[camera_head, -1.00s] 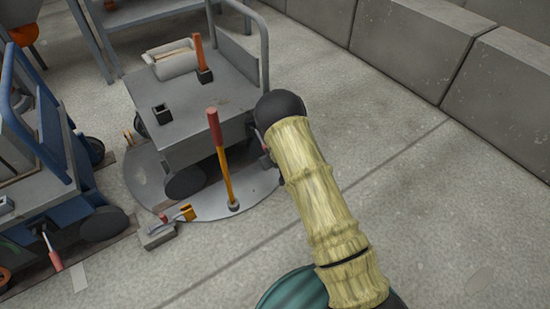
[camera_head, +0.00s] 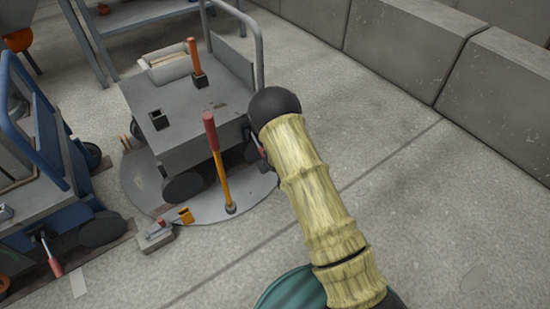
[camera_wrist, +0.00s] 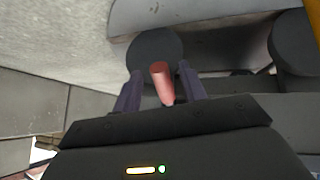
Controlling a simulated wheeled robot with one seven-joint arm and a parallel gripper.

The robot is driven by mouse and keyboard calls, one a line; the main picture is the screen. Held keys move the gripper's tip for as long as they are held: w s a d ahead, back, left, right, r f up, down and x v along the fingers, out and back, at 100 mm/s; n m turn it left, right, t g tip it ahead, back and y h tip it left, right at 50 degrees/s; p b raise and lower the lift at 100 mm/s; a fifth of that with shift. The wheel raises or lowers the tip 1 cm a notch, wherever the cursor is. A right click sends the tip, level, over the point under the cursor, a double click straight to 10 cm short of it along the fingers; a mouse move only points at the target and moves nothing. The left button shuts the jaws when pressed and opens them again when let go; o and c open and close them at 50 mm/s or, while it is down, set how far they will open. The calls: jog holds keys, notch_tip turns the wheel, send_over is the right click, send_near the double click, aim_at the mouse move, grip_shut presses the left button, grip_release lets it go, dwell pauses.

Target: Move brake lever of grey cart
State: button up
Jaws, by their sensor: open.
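The grey cart (camera_head: 190,135) stands on a round floor plate in the head view, left of my arm. Its brake lever shows as a small red grip (camera_head: 262,150) at the cart's right end, partly hidden by my arm. In the wrist view the lever's red handle (camera_wrist: 161,82) points up between the two dark fingers of my gripper (camera_wrist: 160,71). The fingers are open, one on each side of the handle, with gaps visible.
An upright lever (camera_head: 221,165) with a red grip stands at the plate's front edge, close to the cart. A blue cart (camera_head: 75,200) with its own red-handled lever (camera_head: 54,264) is at the left. Concrete blocks (camera_head: 400,50) line the back right.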

jog(key=p+v, duration=0.6)
jog(key=v, duration=0.8)
jog(key=shift+s+r, duration=0.15)
jog(key=shift+r, duration=0.05)
jog(key=shift+d, duration=0.15)
jog(key=s+d+r+m+g+h+p, duration=0.1)
jog(key=s+d+r+m+p, duration=0.15)
jog(key=r, duration=0.65)
jog(key=s+d+r+m+g+h+p, duration=0.1)
jog(key=s+d+r+p, duration=0.25)
jog(key=r, duration=0.55)
jog(key=s+d+r+m+g+p, duration=0.1)
jog(key=s+d+r+g+p, duration=0.15)
jog(key=s+r, duration=0.55)
jog(key=s+d+r+m+g+p, duration=0.1)
jog(key=s+d+r+m+p, duration=0.15)
jog(key=s+r, duration=0.5)
notch_tip(320, 180, up, 39)
jog(key=n+p, duration=0.1)
jog(key=p, duration=3.7)
jog(key=shift+w+d+f+p, duration=0.2)
jog(key=shift+d+p, duration=0.1)
jog(key=shift+d, duration=0.15)
jog(key=shift+c, duration=0.6)
jog(key=shift+w, duration=0.1)
